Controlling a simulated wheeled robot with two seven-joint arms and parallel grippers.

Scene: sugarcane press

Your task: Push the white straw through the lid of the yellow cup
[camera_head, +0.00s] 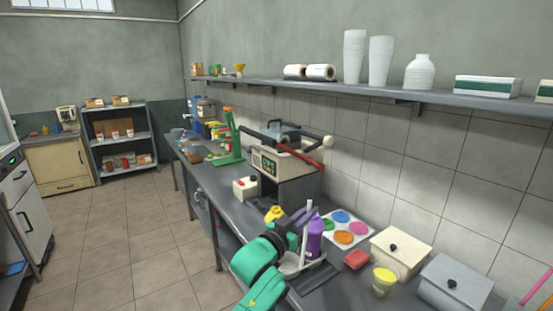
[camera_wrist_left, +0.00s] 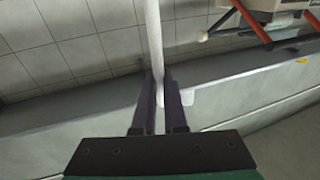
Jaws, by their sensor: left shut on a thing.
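The white straw (camera_wrist_left: 153,40) is pinched between the two purple-grey fingers of my left gripper (camera_wrist_left: 160,105) in the wrist view. It stands roughly upright and its lower end shows between the fingers. In the head view the straw (camera_head: 304,240) stands beside the purple bottle, with my left gripper (camera_head: 301,217) shut on it. The yellow cup (camera_head: 384,281) stands on the counter to the right of the gripper, apart from the straw. Its top looks yellow; details of its lid are too small to tell. My right gripper is not in view.
A purple bottle (camera_head: 315,238) stands close behind the gripper. A tray (camera_head: 365,226) with coloured discs, a red block (camera_head: 357,259), a cream box (camera_head: 401,250) and a grey box (camera_head: 452,284) surround the cup. The press (camera_head: 286,175) stands further back.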

